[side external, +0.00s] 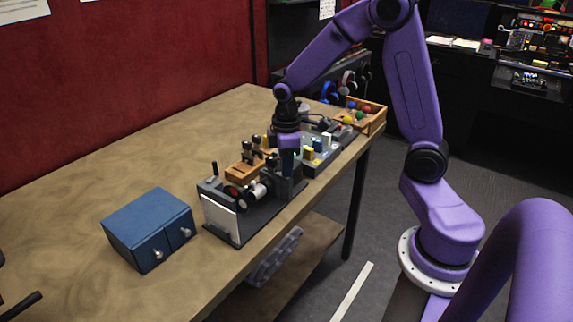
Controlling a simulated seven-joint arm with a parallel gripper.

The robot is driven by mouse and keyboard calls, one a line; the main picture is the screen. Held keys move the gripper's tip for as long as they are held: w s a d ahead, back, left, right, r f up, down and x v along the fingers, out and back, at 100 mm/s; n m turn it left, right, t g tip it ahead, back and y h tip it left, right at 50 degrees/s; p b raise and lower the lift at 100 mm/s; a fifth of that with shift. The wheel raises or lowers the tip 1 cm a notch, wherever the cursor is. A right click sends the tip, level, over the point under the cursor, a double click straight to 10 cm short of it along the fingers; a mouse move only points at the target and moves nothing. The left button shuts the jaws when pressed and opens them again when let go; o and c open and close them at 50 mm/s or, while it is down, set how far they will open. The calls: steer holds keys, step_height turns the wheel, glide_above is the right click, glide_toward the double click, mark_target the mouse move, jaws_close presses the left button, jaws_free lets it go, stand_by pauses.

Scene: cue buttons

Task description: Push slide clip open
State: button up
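My gripper (288,160) points down over the dark apparatus (245,222) near the table's right edge. Its fingertips are small and partly lost against the dark parts, so I cannot tell whether they are open or touching anything. The apparatus has a white panel (220,216) at its front, round red and white parts (257,191) and a thin upright dark lever. I cannot make out a slide clip with certainty. It may be hidden or too small among these parts.
A wooden block with dark pegs (242,172) stands behind the apparatus. A blue two-door box (150,225) stands at the front left. A grey tray with coloured pieces (322,156) and a wooden crate of balls (376,122) lie beyond. The table's (120,170) left side is clear.

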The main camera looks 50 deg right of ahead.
jaws_close()
steer(key=shift+s, duration=0.95)
steer(key=o, duration=0.7)
jaws_free()
step_height(320, 180, up, 17)
steer(key=shift+r, duration=0.2)
